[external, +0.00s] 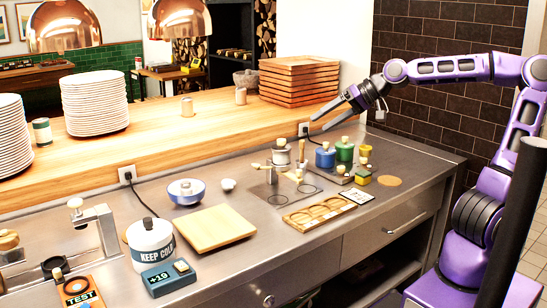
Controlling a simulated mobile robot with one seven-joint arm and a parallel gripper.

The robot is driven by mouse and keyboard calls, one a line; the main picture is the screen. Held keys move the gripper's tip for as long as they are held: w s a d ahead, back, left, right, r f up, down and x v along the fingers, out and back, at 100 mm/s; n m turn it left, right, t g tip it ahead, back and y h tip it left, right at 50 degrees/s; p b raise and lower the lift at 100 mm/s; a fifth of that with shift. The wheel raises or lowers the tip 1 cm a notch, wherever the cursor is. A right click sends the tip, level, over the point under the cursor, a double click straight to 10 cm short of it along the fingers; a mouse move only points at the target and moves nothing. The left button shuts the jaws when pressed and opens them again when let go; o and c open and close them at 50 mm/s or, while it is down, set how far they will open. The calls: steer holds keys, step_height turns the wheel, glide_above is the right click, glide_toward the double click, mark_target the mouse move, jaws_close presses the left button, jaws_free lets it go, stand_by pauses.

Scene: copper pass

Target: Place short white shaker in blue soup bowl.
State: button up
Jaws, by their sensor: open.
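A blue bowl (177,198) with a pale inside stands on the steel counter left of centre. A small pale piece shows inside it, too small to identify. A small white rounded object (228,184) sits just right of the bowl, apart from it; I cannot tell whether it is the short white shaker. My gripper (330,113) is open and empty, raised in the air at the upper right. It points left and is well away from the bowl.
Blue (325,157) and green (344,152) pots stand below my gripper. A wooden tray (319,211) lies near the front edge. Stacked plates (95,103) stand on the raised ledge.

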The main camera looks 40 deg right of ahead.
steer(key=s+a+r+m+g+y+p, duration=0.1)
steer(key=s+a+r+m+g+y, duration=0.2)
steer(key=s+r+y, duration=0.65)
steer(key=s+r+m+g+y+p, duration=0.1)
steer(key=s+r+m+g+y, duration=0.35)
steer(key=s, duration=1.05)
step_height(320, 180, down, 9)
steer(key=n+t+h, duration=0.4)
steer(key=t+h, duration=0.2)
steer(key=h, duration=0.5)
steer(key=w+d+f+n+h+b, duration=0.1)
steer(key=w+d+f+n+h, duration=0.2)
steer(key=d+f+h, duration=0.6)
steer(key=shift+w+d+f+n+g+h, duration=0.25)
steer(key=shift+f+n+g+h, duration=0.1)
steer(key=shift+f+n+h, duration=0.35)
steer(key=shift+a+f, duration=0.1)
